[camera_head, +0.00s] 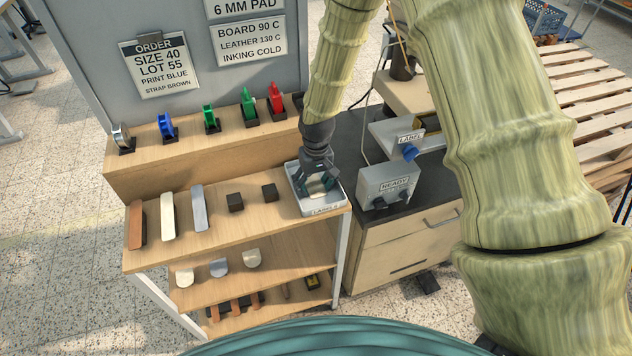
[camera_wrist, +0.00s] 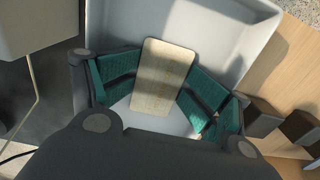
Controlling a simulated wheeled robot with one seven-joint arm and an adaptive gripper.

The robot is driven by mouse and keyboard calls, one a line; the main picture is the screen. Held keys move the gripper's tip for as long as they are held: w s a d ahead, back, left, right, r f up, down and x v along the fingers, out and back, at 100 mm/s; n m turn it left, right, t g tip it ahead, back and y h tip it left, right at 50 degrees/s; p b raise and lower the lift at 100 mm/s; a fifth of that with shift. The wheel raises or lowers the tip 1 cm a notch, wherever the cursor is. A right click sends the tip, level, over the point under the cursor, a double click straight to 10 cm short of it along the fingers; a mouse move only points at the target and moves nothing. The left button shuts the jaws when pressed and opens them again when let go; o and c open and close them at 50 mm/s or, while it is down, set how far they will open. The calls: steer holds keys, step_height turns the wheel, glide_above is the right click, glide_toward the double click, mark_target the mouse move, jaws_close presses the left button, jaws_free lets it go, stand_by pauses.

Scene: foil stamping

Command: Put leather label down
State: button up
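The leather label (camera_wrist: 165,77) is a small pale tan rectangle with rounded corners. In the wrist view it sits between the green pads of my gripper (camera_wrist: 163,90), which meet its two long edges. In the head view my gripper (camera_head: 317,184) points down into the grey-white tray (camera_head: 322,211) marked LABELS, at the right end of the shelf top. The label is mostly hidden there. The tray's pale floor and walls show around the label in the wrist view (camera_wrist: 235,45). I cannot tell whether the label touches the tray floor.
Two dark blocks (camera_head: 235,202) and several strips (camera_head: 168,215) lie left of the tray on the shelf top (camera_head: 215,238). Coloured spools and clamps stand on the raised ledge behind. A grey READY box (camera_head: 388,186) and a LABEL machine (camera_head: 400,137) stand close on the right.

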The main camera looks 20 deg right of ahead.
mark_target(317, 186)
steer(key=shift+f, duration=0.3)
steer(key=shift+r, duration=0.25)
steer(key=shift+w+d+r, duration=0.1)
steer(key=shift+r, duration=0.65)
step_height(317, 186, up, 12)
steer(key=b, duration=0.3)
steer(key=shift+d+f, duration=0.1)
steer(key=shift+f, duration=0.1)
